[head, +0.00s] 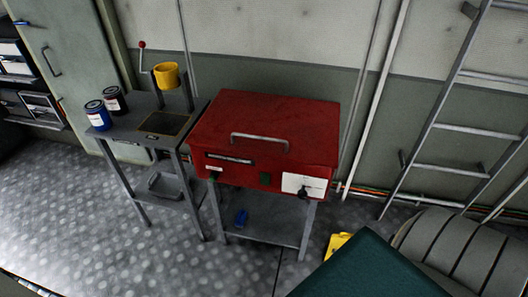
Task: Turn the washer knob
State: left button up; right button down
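The washer is a red box (262,125) on a grey metal stand, at the centre of the head view. The knob (304,192) is small and black, on a white plate (290,182) at the lower right of the washer's front. Its exact setting is too small to tell. Neither of my grippers is in view, and nothing touches the knob.
A grey bench (115,131) with two cans and a yellow cup (167,75) stands left of the washer. A dark green surface (365,272) and a ribbed grey drum-like object (465,250) fill the lower right. A ladder (445,125) leans at right. The floor ahead of the washer is partly clear.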

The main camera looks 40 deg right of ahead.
aim_at(302, 194)
jog(key=z, duration=1.6)
